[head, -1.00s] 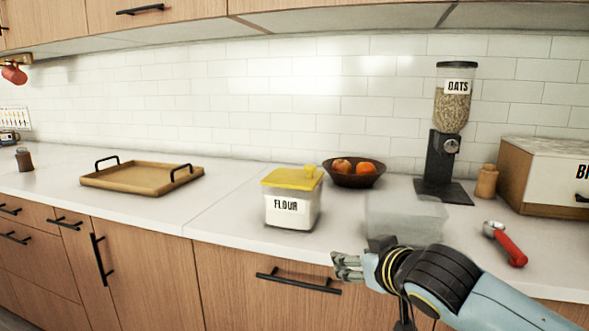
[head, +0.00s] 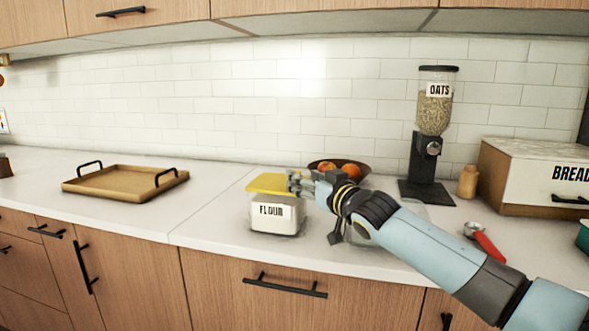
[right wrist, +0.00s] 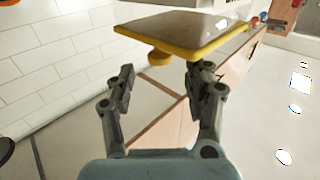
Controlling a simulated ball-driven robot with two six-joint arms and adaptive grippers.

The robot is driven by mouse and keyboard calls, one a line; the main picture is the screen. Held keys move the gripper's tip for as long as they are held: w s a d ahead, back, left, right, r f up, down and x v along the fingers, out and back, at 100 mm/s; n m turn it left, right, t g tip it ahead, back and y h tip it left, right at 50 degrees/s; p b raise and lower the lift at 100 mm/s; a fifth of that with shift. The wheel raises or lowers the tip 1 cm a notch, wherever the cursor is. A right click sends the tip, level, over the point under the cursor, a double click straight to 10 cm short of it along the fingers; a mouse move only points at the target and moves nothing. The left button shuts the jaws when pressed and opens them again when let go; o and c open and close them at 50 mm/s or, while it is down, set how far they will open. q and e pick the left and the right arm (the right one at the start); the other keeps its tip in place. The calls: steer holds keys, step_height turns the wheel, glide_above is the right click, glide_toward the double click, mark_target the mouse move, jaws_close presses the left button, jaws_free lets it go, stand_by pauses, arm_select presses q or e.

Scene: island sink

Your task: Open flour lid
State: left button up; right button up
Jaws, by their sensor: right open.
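The flour container (head: 274,219) is a clear box of white flour with a FLOUR label, standing on the counter in the head view. Its yellow lid (head: 268,184) is on top. My right gripper (head: 294,183) is at the right end of the lid, partly hiding it. In the right wrist view, the lid (right wrist: 185,40) shows just beyond my right gripper (right wrist: 160,78), whose fingers are apart. The lid's yellow tab (right wrist: 159,58) lies ahead of the gap between the fingertips, with no clear contact. My left gripper is not in view.
A fruit bowl (head: 362,173) stands close behind my right gripper. An oat dispenser (head: 433,150), a red-handled scoop (head: 485,243) and a bread box (head: 535,180) are to the right. A wooden tray (head: 125,187) lies left, with clear counter between it and the flour.

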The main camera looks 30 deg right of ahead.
mark_target(279, 177)
steer(key=w+b, duration=0.1)
steer(key=w, duration=0.3)
steer(key=shift+d+f+b, duration=0.15)
steer(key=shift+b, duration=0.2)
steer(key=shift+w, duration=0.65)
jaws_close()
